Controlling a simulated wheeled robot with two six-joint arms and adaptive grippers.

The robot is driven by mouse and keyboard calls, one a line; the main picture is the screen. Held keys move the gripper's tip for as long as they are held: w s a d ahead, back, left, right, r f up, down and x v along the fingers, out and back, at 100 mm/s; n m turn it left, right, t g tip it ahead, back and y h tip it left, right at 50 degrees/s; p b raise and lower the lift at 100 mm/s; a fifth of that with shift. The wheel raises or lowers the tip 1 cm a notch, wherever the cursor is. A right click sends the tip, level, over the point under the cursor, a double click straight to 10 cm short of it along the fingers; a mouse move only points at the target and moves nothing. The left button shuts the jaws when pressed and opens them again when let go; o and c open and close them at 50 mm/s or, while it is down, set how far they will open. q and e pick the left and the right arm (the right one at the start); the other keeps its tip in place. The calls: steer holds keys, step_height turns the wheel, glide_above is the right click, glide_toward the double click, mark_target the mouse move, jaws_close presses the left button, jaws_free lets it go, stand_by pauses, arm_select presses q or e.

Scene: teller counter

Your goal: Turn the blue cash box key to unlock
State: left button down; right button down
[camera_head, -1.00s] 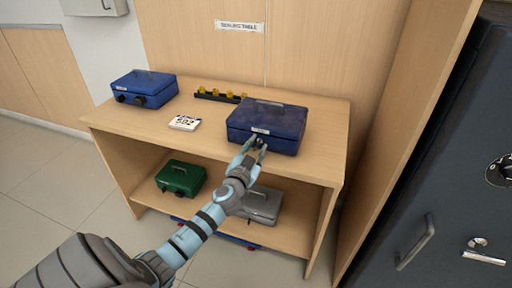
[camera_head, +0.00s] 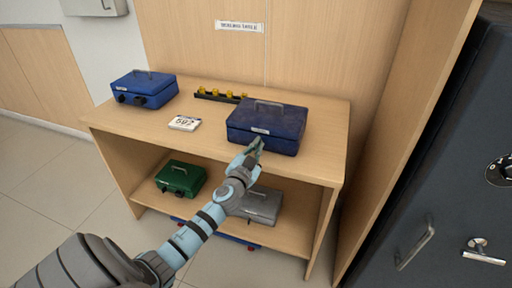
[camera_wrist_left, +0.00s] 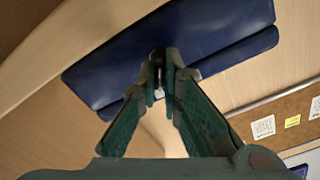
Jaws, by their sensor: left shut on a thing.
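A dark blue cash box (camera_head: 280,122) with a top handle and a pale front label sits on the right of the wooden counter. It also fills the upper middle of the left wrist view (camera_wrist_left: 200,40). My left gripper (camera_head: 256,144) is at the lower front of this box. In the left wrist view its fingers (camera_wrist_left: 160,80) are shut on a small dark piece at the box front, which looks like the key. The fingertips hide most of the key and the lock, so its turn angle cannot be told. My right gripper is not in view.
Another blue cash box (camera_head: 144,89) stands at the counter's left. A black strip with yellow knobs (camera_head: 220,95) and a number card (camera_head: 185,123) lie between. A green box (camera_head: 181,178) and a grey box (camera_head: 261,205) are on the lower shelf. A dark safe (camera_head: 440,180) stands right.

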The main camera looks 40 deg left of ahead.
arm_select(q)
steer(key=m, duration=0.5)
steer(key=shift+d+f+m, duration=0.1)
steer(key=shift+f+m, duration=0.05)
steer(key=shift+m, duration=0.25)
steer(key=m, duration=0.6)
steer(key=shift+f+p, duration=0.2)
steer(key=shift+p, duration=0.15)
steer(key=c, duration=1.8)
jaws_free()
steer(key=shift+o, duration=0.2)
steer(key=v, duration=1.2)
steer(key=shift+d, duration=0.15)
